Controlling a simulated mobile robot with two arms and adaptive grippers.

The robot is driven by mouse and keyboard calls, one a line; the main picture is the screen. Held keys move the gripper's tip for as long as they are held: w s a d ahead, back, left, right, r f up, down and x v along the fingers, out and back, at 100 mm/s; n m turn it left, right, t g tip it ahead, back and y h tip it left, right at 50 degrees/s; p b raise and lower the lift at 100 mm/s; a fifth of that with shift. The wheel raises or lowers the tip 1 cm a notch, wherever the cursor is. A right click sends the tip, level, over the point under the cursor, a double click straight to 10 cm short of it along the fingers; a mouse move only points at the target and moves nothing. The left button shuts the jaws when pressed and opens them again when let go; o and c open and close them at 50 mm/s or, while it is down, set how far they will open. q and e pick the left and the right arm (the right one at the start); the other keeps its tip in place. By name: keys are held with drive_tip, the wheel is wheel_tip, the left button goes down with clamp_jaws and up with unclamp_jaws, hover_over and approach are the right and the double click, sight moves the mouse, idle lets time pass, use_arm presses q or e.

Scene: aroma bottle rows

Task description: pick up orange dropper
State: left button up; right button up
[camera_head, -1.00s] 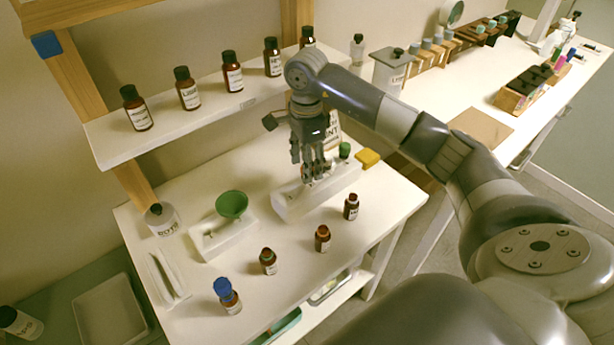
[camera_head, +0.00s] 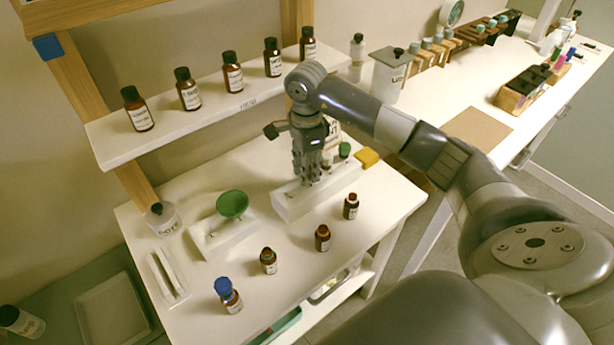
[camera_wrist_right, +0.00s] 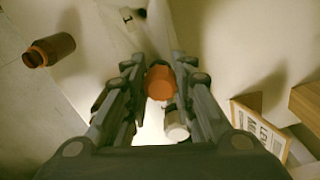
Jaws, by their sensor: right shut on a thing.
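My right gripper (camera_head: 308,178) reaches down from above onto the white dropper stand (camera_head: 284,208) on the white table. In the right wrist view the orange dropper (camera_wrist_right: 160,83) shows between the fingertips of my right gripper (camera_wrist_right: 158,76), which are shut on its round orange top. Its lower part is hidden from that view. In the head view the fingers hide the orange dropper. A green-topped dropper (camera_head: 345,149) stands at the stand's far end. A white-topped piece (camera_wrist_right: 176,126) sits close beside the right finger. My left gripper is not in view.
A shelf (camera_head: 215,107) with several bottles runs behind. A yellow block (camera_head: 367,158) lies to the right.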

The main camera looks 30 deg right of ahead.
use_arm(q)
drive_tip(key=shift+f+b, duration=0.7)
use_arm(e)
wheel_tip(320, 180, up, 10)
